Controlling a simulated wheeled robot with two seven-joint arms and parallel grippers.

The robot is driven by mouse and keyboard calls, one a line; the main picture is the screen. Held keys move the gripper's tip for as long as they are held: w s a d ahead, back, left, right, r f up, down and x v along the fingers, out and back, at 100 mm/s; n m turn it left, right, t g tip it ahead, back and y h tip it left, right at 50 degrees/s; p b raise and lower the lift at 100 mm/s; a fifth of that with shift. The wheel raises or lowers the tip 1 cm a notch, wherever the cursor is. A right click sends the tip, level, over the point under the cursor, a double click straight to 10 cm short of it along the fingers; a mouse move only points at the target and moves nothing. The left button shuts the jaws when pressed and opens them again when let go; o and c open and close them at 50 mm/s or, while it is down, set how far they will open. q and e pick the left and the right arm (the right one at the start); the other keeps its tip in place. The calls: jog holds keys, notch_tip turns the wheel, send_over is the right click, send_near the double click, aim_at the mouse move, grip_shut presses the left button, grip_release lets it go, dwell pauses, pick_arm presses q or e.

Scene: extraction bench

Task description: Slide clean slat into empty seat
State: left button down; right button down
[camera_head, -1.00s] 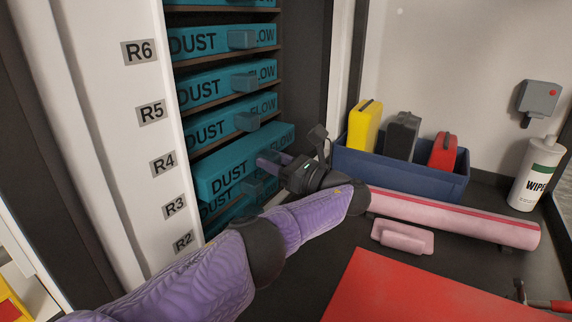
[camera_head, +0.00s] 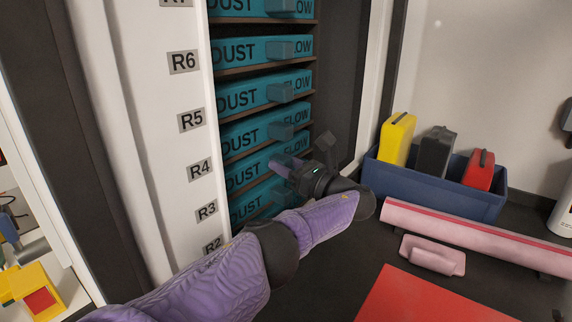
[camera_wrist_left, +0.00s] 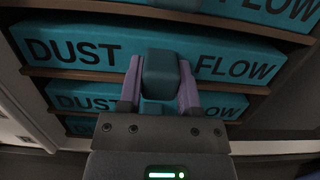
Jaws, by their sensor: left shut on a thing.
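The teal slat (camera_head: 242,176), marked DUST and FLOW, sits in the rack near the R4 label (camera_head: 200,170). Its front is about in line with the slats above. It also shows in the left wrist view (camera_wrist_left: 85,50), above a brown shelf edge. My left gripper (camera_head: 287,167) is shut on its grey-teal handle (camera_wrist_left: 160,72), with one purple finger on each side. The gripper and arm hide part of the slat in the head view. I cannot tell whether the slat is fully seated. My right gripper is in neither view.
More teal slats (camera_head: 262,92) fill rows above and below. A blue bin (camera_head: 430,182) with yellow, black and red cases stands right of the rack. A pink roll (camera_head: 470,232), a pink handled block (camera_head: 432,255) and a red sheet (camera_head: 425,300) lie on the dark bench.

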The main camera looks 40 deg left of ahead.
pick_arm(q)
jog(key=shift+f, duration=0.2)
jog(key=shift+c, duration=1)
grip_release()
